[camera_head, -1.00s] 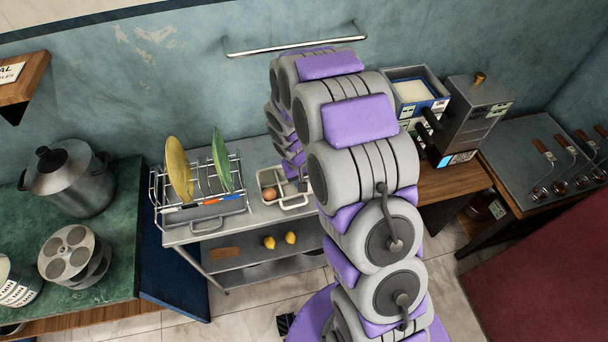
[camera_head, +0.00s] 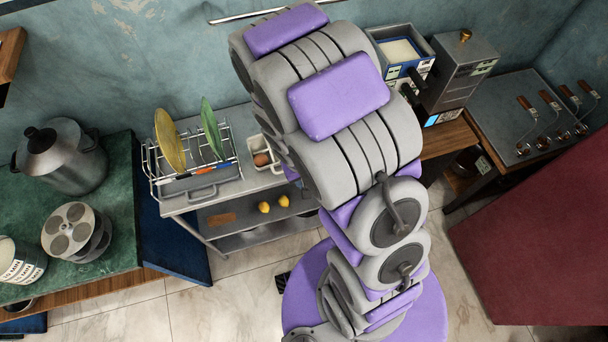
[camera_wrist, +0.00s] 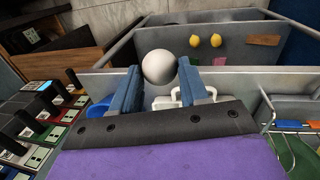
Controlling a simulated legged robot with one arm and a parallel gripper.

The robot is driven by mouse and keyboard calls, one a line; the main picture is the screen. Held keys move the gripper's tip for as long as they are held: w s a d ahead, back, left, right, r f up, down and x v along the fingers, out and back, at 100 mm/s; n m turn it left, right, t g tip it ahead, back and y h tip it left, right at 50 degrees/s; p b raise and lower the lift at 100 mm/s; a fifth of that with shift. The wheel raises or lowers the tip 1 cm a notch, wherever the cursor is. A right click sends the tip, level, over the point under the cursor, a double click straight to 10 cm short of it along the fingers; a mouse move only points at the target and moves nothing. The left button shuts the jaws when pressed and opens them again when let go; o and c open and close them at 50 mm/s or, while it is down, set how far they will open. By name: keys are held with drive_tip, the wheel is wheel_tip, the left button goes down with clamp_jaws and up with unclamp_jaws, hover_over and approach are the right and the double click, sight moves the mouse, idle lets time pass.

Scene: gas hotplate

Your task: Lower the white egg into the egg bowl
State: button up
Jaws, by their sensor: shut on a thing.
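My gripper (camera_wrist: 158,88), with two blue fingers, is shut on the white egg (camera_wrist: 159,68) in the wrist view. The egg sits between the fingertips. A white container with a handle (camera_wrist: 168,102) shows partly behind the fingers; the egg and fingers hide much of it. I cannot tell for sure which vessel is the egg bowl.
A dish rack (camera_head: 205,178) with a yellow plate (camera_head: 169,141) and a green plate (camera_head: 212,128) stands left of the white container. Two lemons (camera_head: 264,208) lie on the lower shelf. A blue round thing (camera_wrist: 70,107) shows at the left in the wrist view.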

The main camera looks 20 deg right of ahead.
drive_tip(key=w+d+r+p, duration=0.2)
drive_tip(key=w+d, duration=0.4)
drive_tip(key=w, duration=0.3)
drive_tip(key=w+d+r+p, duration=0.3)
drive_tip(key=w+d+p, duration=0.2)
drive_tip(key=w+d, duration=0.2)
drive_tip(key=shift+w+d+r, duration=0.15)
drive_tip(key=shift+w+d, duration=0.15)
drive_tip(key=shift+w, duration=0.9)
drive_tip(key=shift+f+b, duration=0.7)
drive_tip(key=shift+f, duration=1.9)
drive_tip(key=shift+f+b, duration=0.85)
drive_tip(key=shift+f, duration=1.75)
